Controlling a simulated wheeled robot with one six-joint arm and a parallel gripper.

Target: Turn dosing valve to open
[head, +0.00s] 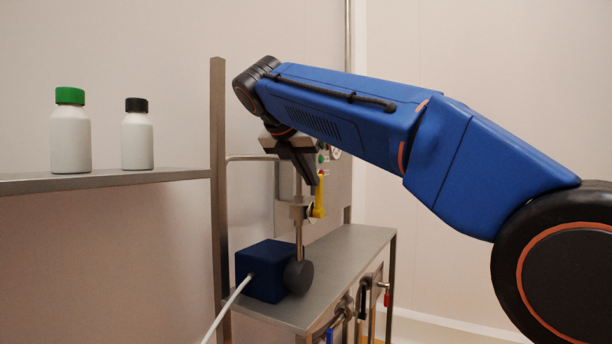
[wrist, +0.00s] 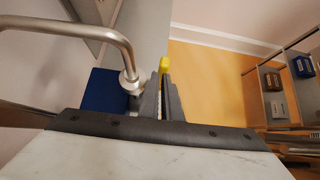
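The dosing valve (head: 300,210) is a small metal body on a vertical pipe above the bench. Its yellow handle (head: 319,197) stands nearly upright on the right side of the body. My gripper (head: 311,184) reaches down from the end of the blue arm, right beside the handle's upper part. In the wrist view, the fingers of my gripper (wrist: 164,82) are close together. The tip of the yellow handle (wrist: 164,64) shows at their ends. I cannot tell whether the fingers touch or clamp it. Part of the handle is hidden by the fingers in the wrist view.
A dark blue box (head: 263,270) and a dark grey round part (head: 299,276) sit under the pipe on the metal bench (head: 345,255). A metal post (head: 218,200) stands to the left. A shelf (head: 110,180) holds two white bottles. A bent metal pipe (wrist: 80,30) runs close by.

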